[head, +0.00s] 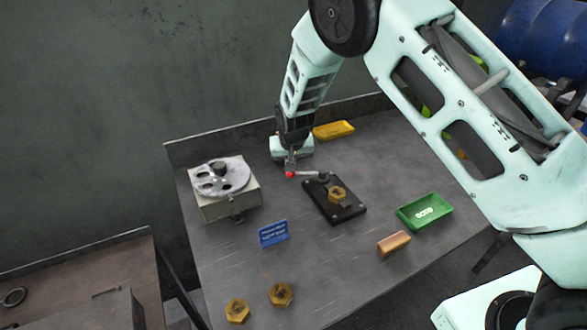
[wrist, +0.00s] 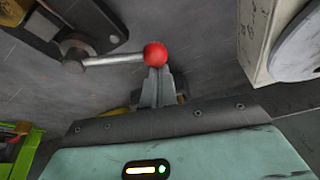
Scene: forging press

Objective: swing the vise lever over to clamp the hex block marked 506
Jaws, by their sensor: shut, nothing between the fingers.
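The vise (head: 349,212) is a dark plate on the bench, with a brass hex block (head: 337,194) sitting on it; I cannot read a number on the block. The vise's lever (head: 310,174) points left and ends in a red ball knob (head: 290,174). In the wrist view the metal lever (wrist: 105,60) runs from its pivot at upper left to the red knob (wrist: 155,54). My gripper (head: 291,163) is shut and empty, its fingertips (wrist: 158,75) right at the knob, touching or nearly so. Part of the vise is cut off in the wrist view.
Two loose brass hex blocks (head: 281,294) (head: 237,310) lie at the front left. A grey box with a disc (head: 225,183) stands left of the lever. A blue sign (head: 273,233), tan block (head: 394,242), green tray (head: 425,212) and yellow tray (head: 334,130) surround the vise.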

